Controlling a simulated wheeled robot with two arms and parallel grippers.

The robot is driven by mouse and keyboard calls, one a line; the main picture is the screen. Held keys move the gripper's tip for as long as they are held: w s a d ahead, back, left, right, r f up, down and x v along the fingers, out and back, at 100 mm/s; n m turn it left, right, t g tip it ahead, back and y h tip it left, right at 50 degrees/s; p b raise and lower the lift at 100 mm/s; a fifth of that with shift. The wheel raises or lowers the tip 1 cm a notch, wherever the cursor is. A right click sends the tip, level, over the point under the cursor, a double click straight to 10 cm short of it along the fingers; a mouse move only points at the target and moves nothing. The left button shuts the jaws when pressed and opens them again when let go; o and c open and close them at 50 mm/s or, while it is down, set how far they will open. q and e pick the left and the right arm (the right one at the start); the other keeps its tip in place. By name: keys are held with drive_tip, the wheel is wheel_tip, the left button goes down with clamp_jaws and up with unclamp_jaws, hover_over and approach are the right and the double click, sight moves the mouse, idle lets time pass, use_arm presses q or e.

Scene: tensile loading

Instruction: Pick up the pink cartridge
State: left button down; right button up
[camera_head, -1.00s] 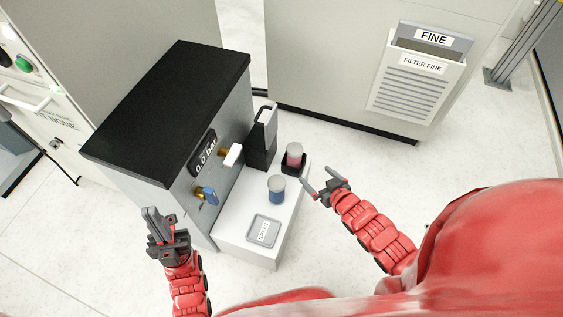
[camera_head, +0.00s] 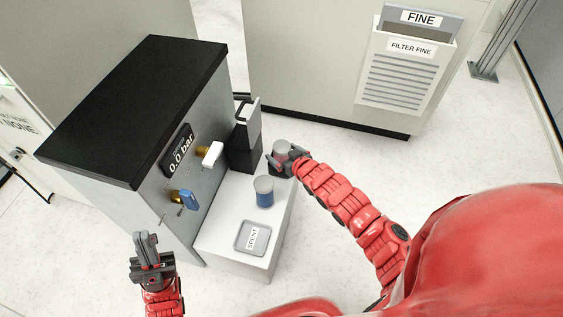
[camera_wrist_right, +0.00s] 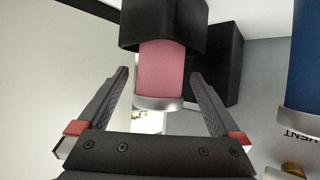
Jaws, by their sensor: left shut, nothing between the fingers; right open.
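The pink cartridge (camera_wrist_right: 161,72) has a silver cap and sits in a black holder (camera_wrist_right: 164,22) on the white ledge. In the head view its silver top (camera_head: 282,146) shows, with its lower part mostly hidden by my right gripper (camera_head: 280,162). In the right wrist view my right gripper (camera_wrist_right: 163,100) is open, one finger on each side of the cartridge. There are visible gaps between the fingers and the pink body. My left gripper (camera_head: 150,245) is shut and empty, in front of the machine and away from the cartridge.
A blue cartridge (camera_head: 263,192) stands on the white ledge near the SPENT tray (camera_head: 241,237). A machine (camera_head: 140,105) with a gauge, a white handle (camera_head: 212,154) and a blue handle (camera_head: 190,202) stands left. The FINE filter bin (camera_head: 402,70) hangs behind.

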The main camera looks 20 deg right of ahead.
drive_tip(key=shift+w+a+f, duration=0.1)
drive_tip(key=shift+w+f, duration=0.15)
drive_tip(key=shift+w, duration=0.25)
clamp_jaws()
